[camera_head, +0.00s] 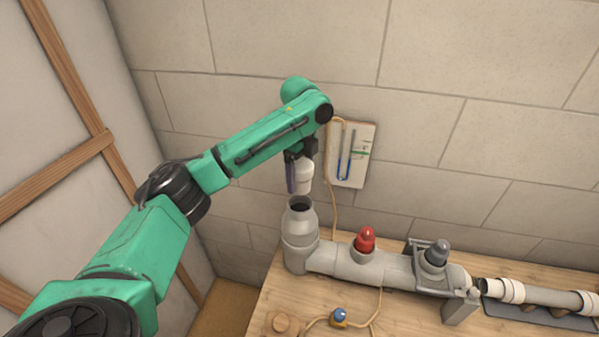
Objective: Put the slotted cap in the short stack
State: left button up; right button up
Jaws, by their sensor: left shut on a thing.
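My left gripper (298,160) is shut on the slotted cap (302,175), a pale, whitish piece. It holds the cap in the air just above the short stack (299,222), apart from it. The short stack is a grey upright pipe with a dark open mouth at the top, at the left end of the grey pipe run. The cap's slots are too small to make out. The gripper's fingers partly hide the cap's left side. My right gripper does not show.
A red cap (365,241) and a dark grey cap (437,252) stand on the horizontal pipe (345,265). A white pipe piece (545,297) lies at the right. A gauge board (351,155) hangs on the wall behind the gripper. A blue fitting (339,315) lies on the wooden bench (405,318).

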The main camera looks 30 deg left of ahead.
pick_arm(q)
notch_tip(320, 180, down, 2)
jog(key=shift+w+a+b, duration=0.15)
jog(key=shift+b, duration=0.4)
jog(key=shift+w+a+f+b, duration=0.1)
jog(key=shift+w+f+b, duration=0.05)
jog(key=shift+f+b, duration=1.05)
jog(key=shift+b, duration=0.35)
jog(key=shift+s+f, duration=0.15)
jog(key=shift+s, duration=0.05)
jog(key=shift+w+f+p, duration=0.1)
jog(key=shift+f+p, duration=0.2)
jog(key=shift+f, duration=1.25)
jog(key=shift+s+f, duration=0.15)
jog(key=shift+s, duration=0.05)
